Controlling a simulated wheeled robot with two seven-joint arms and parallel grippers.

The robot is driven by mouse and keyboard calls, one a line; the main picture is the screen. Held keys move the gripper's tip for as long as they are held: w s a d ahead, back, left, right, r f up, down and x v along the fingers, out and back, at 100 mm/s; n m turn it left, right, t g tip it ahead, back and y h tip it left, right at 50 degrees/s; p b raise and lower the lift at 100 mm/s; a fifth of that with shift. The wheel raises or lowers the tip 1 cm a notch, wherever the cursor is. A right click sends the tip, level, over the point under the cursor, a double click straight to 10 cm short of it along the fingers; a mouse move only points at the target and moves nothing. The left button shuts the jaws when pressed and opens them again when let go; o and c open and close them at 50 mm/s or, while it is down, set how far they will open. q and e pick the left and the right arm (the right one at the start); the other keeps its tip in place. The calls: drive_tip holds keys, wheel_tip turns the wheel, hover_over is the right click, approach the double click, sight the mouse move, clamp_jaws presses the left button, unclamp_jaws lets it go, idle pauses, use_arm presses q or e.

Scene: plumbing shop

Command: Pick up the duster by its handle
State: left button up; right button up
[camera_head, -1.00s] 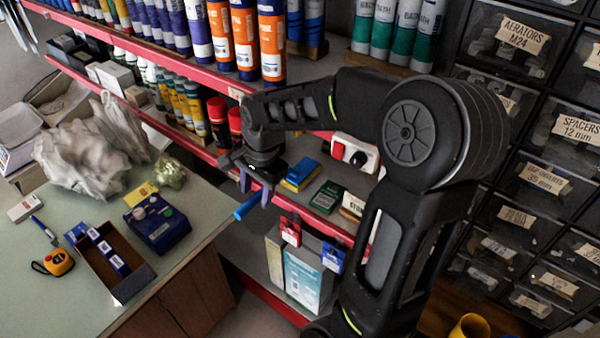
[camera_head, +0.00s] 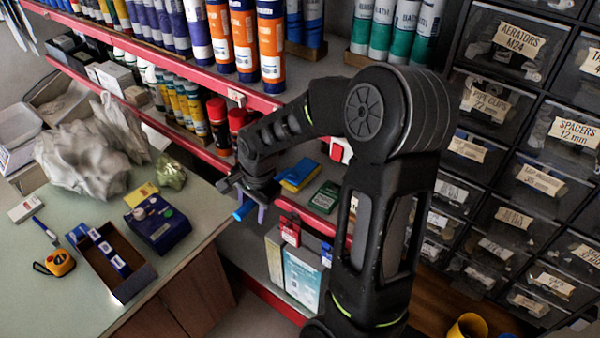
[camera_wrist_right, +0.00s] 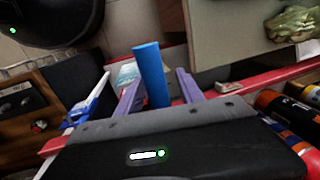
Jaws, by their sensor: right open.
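The duster shows only as a blue rod-like handle (camera_head: 243,210), beside the red shelf edge; its head cannot be made out. My right gripper (camera_head: 250,207) is at the handle, its purple fingers pointing down. In the right wrist view the blue handle (camera_wrist_right: 151,72) stands between the two parted fingers of the right gripper (camera_wrist_right: 158,88). Its lower end is hidden behind the gripper body. The gripper is open, and I cannot tell whether either finger touches the handle. My left gripper is not in view.
A counter (camera_head: 195,235) at the left holds an open tray (camera_head: 88,268), a dark blue box (camera_head: 157,222) and a yellow tape measure (camera_head: 60,262). Red-edged shelves with tubes stand behind. A blue-and-yellow box (camera_head: 298,175) and green box (camera_head: 325,196) lie beside the gripper. Drawers (camera_head: 520,180) fill the right.

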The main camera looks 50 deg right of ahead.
idle(0.5)
clamp_jaws()
idle(0.6)
